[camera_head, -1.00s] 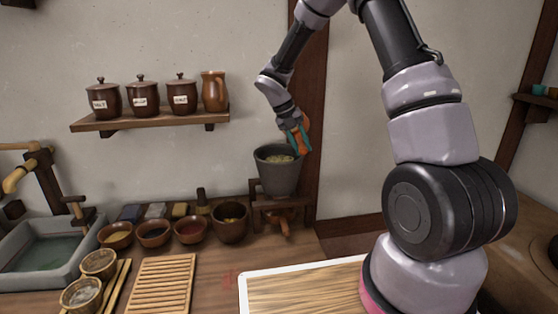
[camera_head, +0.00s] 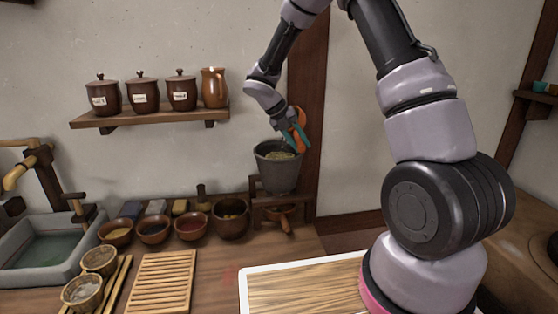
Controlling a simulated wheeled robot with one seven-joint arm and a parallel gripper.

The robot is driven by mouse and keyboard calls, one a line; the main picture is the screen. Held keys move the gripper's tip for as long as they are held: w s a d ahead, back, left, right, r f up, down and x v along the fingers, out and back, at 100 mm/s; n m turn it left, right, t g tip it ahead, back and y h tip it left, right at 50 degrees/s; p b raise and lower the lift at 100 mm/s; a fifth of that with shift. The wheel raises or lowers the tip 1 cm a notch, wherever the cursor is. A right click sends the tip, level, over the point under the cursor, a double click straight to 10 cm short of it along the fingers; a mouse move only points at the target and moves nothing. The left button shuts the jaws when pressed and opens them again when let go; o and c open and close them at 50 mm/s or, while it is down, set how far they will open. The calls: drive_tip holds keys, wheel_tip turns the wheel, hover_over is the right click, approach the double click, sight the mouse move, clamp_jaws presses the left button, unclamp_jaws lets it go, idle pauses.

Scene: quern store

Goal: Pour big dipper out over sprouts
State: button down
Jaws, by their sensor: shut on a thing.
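A dark grey pot (camera_head: 276,176) with pale yellow-green sprouts (camera_head: 280,156) inside stands on a small wooden stand against the back wall. My gripper (camera_head: 297,137), with teal fingers, is just above the pot's right rim. It is shut on an orange-brown thing, seemingly the big dipper (camera_head: 300,118), which is tilted beside and above the pot. The fingers hide part of it. I cannot see whether water is in it or falling from it.
The wooden stand (camera_head: 255,196) has a brown vessel (camera_head: 284,222) below. Several bowls (camera_head: 153,230) line the counter to its left. A shelf (camera_head: 150,119) with jars hangs above.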

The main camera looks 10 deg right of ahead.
drive_tip(key=shift+s+a+h+p, duration=0.3)
drive_tip(key=shift+s+a, duration=0.05)
drive_tip(key=shift+a, duration=0.2)
drive_tip(key=shift+s+a+t+h+p, duration=0.1)
drive_tip(key=shift+a+t+h+p, duration=0.2)
drive_tip(key=shift+a+h+p, duration=0.25)
idle(0.5)
drive_tip(key=shift+d+f+h+p, duration=0.2)
drive_tip(key=shift+f+h+p, duration=0.05)
drive_tip(key=shift+h+p, duration=0.3)
drive_tip(key=shift+f, duration=0.1)
drive_tip(key=shift+w+d+f+m+t+h, duration=0.2)
drive_tip(key=shift+f+m+t+h, duration=0.1)
drive_tip(key=shift+h, duration=0.3)
